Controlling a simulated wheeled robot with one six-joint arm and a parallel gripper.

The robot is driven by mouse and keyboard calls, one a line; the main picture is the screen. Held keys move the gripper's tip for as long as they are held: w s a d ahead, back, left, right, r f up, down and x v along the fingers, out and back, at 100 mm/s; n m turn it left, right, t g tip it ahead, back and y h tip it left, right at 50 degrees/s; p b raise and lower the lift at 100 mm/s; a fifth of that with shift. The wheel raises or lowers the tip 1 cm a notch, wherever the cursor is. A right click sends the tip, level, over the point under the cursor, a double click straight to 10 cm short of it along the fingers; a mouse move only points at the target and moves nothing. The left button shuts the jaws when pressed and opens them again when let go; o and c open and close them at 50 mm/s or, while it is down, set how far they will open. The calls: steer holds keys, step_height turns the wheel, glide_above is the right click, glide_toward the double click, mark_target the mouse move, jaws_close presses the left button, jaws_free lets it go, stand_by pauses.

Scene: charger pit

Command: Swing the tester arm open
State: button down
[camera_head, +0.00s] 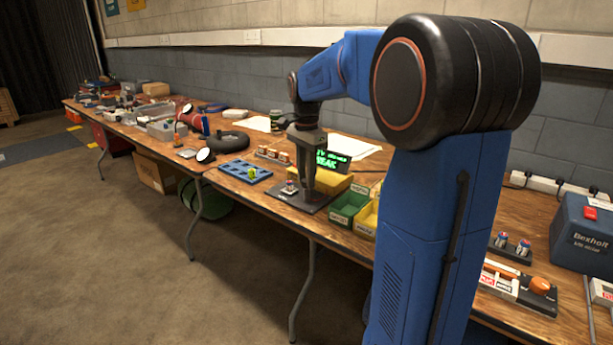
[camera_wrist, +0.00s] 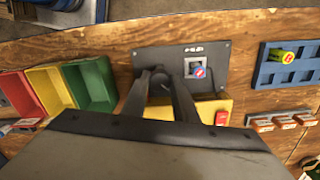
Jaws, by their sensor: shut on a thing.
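The tester has a dark base plate (camera_wrist: 215,50), a yellow body (camera_head: 326,181) and a screen with green text (camera_head: 331,161). A battery-like cell with a red and blue end (camera_wrist: 198,72) sits upright in a square holder on the plate; it also shows in the head view (camera_head: 290,187). A red button (camera_wrist: 222,117) is on the yellow body. My gripper (camera_head: 309,192) reaches down over the plate, beside the cell. In the wrist view its fingers (camera_wrist: 161,80) close around a dark part, seemingly the tester arm, which they mostly hide.
Green (camera_head: 348,208) and yellow (camera_head: 367,218) bins stand close beside the tester. On its other side are a blue tray (camera_head: 240,172) with a yellow-green cell and a row of small orange-and-white blocks (camera_head: 273,155). The table's front edge is close to the plate.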

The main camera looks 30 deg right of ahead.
steer(key=m, duration=0.4)
steer(key=shift+m, duration=0.3)
steer(key=shift+w+m, duration=0.1)
steer(key=shift+m, duration=1.8)
steer(key=c, duration=1.4)
jaws_free()
steer(key=shift+r, duration=0.15)
step_height(320, 180, up, 17)
